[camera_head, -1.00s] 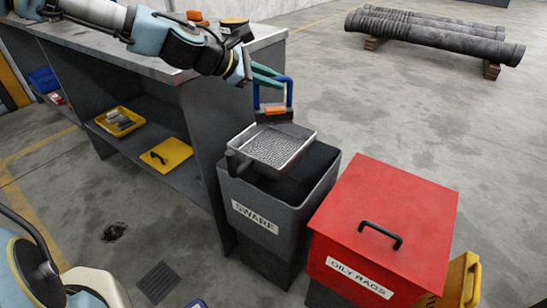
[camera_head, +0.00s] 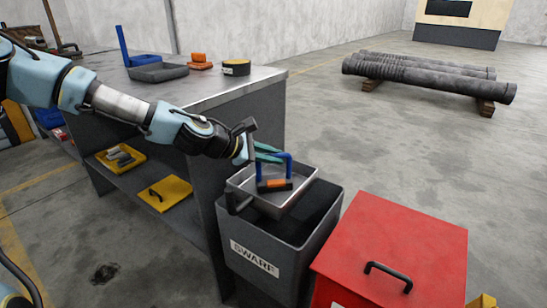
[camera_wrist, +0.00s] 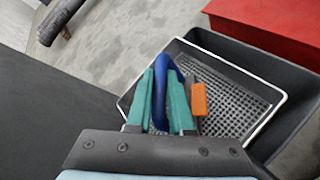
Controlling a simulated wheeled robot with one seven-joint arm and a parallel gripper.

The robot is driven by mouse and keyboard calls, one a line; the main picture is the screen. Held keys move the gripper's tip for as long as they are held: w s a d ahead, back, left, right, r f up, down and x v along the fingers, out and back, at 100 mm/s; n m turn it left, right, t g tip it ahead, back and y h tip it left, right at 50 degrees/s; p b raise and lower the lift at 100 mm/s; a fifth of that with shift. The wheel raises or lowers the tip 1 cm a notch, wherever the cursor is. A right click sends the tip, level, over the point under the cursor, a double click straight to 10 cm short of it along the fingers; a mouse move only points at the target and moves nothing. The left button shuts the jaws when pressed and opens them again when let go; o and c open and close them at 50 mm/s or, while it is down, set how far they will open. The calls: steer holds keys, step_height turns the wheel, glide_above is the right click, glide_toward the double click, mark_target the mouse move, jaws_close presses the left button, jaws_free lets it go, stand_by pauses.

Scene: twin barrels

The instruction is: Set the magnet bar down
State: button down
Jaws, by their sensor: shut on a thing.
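The magnet bar (camera_head: 275,185) has a blue handle, a dark base and an orange part. My gripper (camera_head: 270,156) is shut on its blue handle with teal fingers. In the wrist view, the handle (camera_wrist: 172,70) is between the fingers (camera_wrist: 165,100), with the orange part (camera_wrist: 199,98) to their right. The bar is over a metal tray (camera_head: 307,187) at the top of the grey SWARF bin (camera_head: 254,257). The tray's perforated floor (camera_wrist: 235,105) shows empty in the wrist view. I cannot tell whether the bar touches the tray; its underside is hidden.
A red lidded bin (camera_head: 395,245) stands close on the right. Floor beyond is open, with pipes (camera_head: 425,75) farther back.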

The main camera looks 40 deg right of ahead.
steer(key=c, duration=0.8)
jaws_free()
steer(key=shift+r, duration=0.1)
steer(key=p+v, duration=1)
steer(key=v, duration=0.2)
steer(key=shift+a+p, duration=0.1)
steer(key=shift+p, duration=0.35)
